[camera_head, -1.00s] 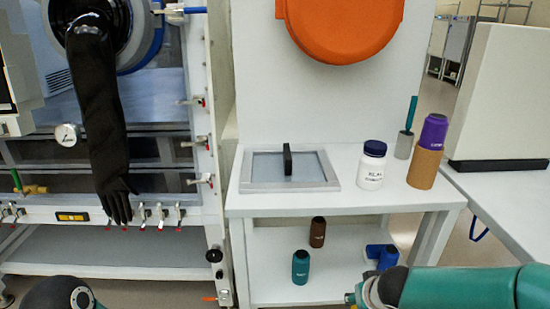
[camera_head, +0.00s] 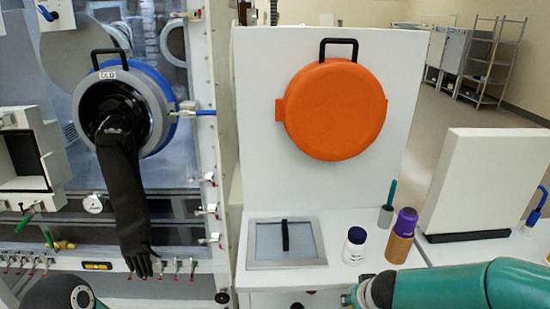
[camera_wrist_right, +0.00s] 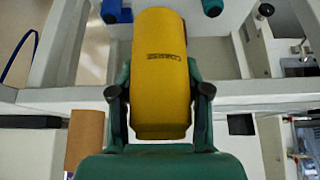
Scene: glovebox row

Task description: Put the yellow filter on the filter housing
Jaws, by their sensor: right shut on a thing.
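The yellow filter (camera_wrist_right: 160,75) is a yellow cylinder with dark lettering in the right wrist view. My right gripper (camera_wrist_right: 160,98) is shut on it, with one finger on each side. In the head view my teal right arm comes in at the lower right; its gripper and the filter are out of that picture. My left arm shows only as a dark joint at the lower left, and its gripper is not in view. I cannot tell for sure which part is the filter housing.
A glovebox with a hanging black glove (camera_head: 130,190) stands at left. The table holds a framed plate (camera_head: 257,263), a white jar (camera_head: 355,246), a brown holder with a purple bottle (camera_head: 405,222) and a grey pen holder (camera_head: 386,215). An orange cover (camera_head: 335,110) is on the upright panel behind.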

